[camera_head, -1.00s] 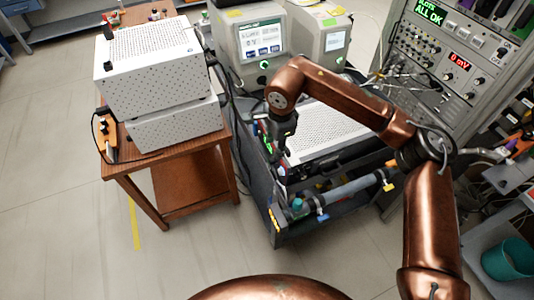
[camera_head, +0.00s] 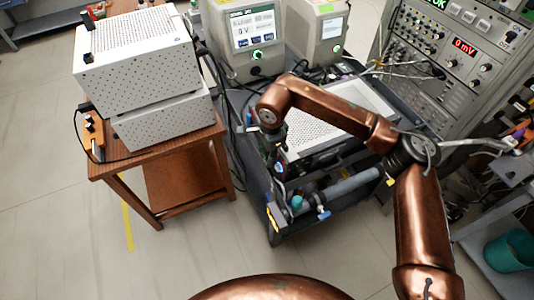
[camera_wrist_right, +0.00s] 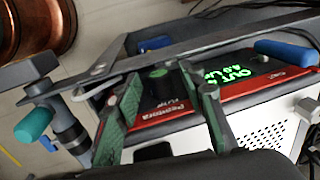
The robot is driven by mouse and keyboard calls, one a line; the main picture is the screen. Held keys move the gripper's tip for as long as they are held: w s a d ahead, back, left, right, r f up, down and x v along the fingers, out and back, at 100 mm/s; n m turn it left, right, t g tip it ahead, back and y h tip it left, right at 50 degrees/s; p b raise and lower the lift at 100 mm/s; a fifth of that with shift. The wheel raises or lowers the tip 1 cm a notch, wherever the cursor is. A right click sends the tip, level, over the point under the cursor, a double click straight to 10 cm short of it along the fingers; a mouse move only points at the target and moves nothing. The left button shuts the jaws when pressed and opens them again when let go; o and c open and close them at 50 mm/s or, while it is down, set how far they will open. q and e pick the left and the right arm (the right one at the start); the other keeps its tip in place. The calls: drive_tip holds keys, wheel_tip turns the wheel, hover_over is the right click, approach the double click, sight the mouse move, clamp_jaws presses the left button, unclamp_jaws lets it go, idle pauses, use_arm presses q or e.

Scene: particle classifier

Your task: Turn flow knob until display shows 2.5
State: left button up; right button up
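In the right wrist view, a black flow knob (camera_wrist_right: 158,74) stands on a dark panel with a red strip marked FLOW. A lit green display (camera_wrist_right: 222,73) is right of it; its text is tilted, and I cannot read the value surely. My right gripper (camera_wrist_right: 168,90) is open, its two green-padded fingers on either side of the knob, with gaps showing; contact is not visible. In the head view, my right gripper (camera_head: 277,148) points down at the front left of the dark cart; the knob is hidden there. My left gripper is not in view.
A metal bar (camera_wrist_right: 180,45) crosses close beyond the knob. The dark cart (camera_head: 255,185) carries a perforated white box (camera_head: 310,125) and pipes with a blue valve handle (camera_head: 323,214). A wooden table (camera_head: 170,185) with white boxes stands left. Open floor lies in front.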

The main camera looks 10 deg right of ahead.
drive_tip(key=shift+c, duration=0.3)
clamp_jaws()
